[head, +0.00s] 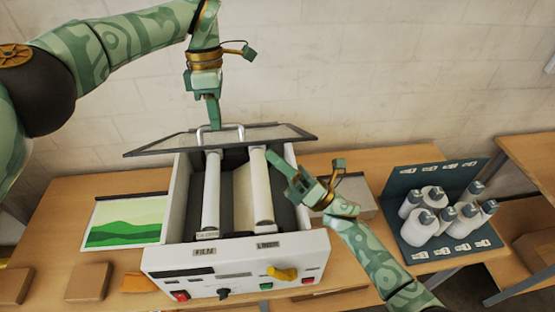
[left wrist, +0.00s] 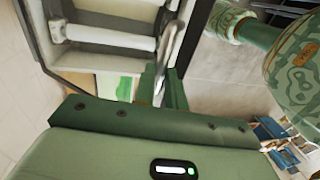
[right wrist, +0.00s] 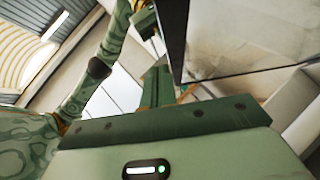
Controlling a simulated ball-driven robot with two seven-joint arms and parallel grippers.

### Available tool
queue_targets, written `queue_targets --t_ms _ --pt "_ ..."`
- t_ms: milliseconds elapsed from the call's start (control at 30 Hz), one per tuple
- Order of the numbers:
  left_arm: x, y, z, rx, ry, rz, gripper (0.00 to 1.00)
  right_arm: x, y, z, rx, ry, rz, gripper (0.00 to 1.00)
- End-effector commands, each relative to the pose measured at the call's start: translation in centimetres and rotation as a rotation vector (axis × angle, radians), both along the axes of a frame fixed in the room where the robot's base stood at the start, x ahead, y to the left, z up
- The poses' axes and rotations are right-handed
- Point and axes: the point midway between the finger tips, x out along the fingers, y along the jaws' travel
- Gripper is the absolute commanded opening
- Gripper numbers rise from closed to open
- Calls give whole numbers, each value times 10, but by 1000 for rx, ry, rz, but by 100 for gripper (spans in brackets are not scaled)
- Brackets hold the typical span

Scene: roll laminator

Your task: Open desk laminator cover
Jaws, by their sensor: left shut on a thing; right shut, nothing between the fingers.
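The grey laminator (head: 165,258) stands on the desk, its two pale rollers (head: 212,190) exposed. Its dark-framed cover (head: 160,146) is raised at the back and seen at a shallow angle in the head view. My left gripper (head: 213,122) points down and is shut on the cover's looped metal handle (head: 203,138); the handle also passes between the fingers in the left wrist view (left wrist: 172,55). My right gripper (head: 277,170) is shut and empty over the laminator's right side. In the right wrist view the cover (right wrist: 240,40) is close beside its fingers; contact is unclear.
A green landscape print (head: 125,222) lies to the left. A dark rack of white bottles (head: 410,180) stands on the right. Boxes (head: 88,282) lie at front left. A wall is behind.

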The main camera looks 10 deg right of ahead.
Motion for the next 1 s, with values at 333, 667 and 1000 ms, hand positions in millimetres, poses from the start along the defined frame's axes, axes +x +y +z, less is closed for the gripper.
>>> queue_targets --t_ms 333,667,1000 --pt "4 4 -5 11 -16 0 0 3 0 5 0 -4 0 0" --pt "4 4 -5 11 -16 -1 0 14 0 22 0 -2 1 0" --pt "3 3 -3 8 -14 -3 34 15 -1 20 -4 4 -5 0"
